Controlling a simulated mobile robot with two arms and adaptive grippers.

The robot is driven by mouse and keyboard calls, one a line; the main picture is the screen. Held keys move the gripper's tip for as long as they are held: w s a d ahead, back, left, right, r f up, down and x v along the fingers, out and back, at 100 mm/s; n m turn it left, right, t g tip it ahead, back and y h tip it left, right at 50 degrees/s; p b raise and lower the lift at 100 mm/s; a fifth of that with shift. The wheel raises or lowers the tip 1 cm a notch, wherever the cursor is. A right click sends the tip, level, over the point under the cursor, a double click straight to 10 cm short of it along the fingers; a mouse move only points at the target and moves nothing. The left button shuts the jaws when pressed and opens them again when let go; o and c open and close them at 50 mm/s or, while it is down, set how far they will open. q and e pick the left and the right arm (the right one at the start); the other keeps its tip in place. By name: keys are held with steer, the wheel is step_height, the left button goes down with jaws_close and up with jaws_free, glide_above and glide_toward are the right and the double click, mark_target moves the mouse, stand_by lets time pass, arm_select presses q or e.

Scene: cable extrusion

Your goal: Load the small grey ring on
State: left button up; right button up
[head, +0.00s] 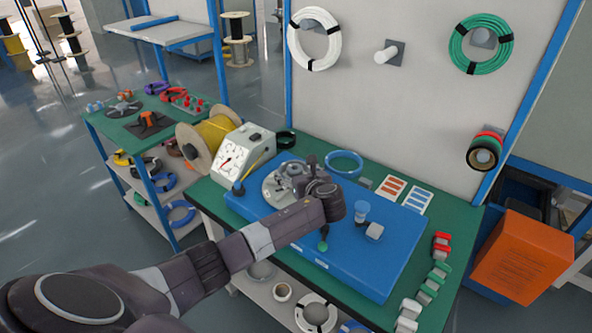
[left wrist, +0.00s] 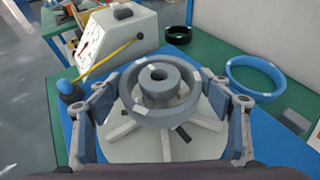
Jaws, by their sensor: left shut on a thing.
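My left gripper (head: 292,174) is over the round spoked plate (head: 270,190) on the blue machine bed. In the left wrist view its two fingers are at opposite sides of the small grey ring (left wrist: 130,106) and shut on it. The ring lies level around the grey central hub (left wrist: 160,86), which stands up through its opening. The pale spokes (left wrist: 166,145) of the plate show below it. I cannot tell whether the ring rests on the plate or is held just above it. In the head view my gripper mostly hides the ring. My right gripper is not in view.
A blue ring (head: 345,163) and a black ring (head: 285,139) lie on the green table behind the bed. A white meter box (head: 245,152) and yellow cable spool (head: 210,133) stand left. A blue funnel-shaped piece (head: 361,210) and grey block (head: 374,231) are right.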

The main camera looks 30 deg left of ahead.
arm_select(q)
steer(key=shift+f, duration=0.65)
steer(key=shift+f, duration=0.55)
stand_by(0.4)
steer(key=o, duration=1.2)
steer(key=shift+o, duration=0.2)
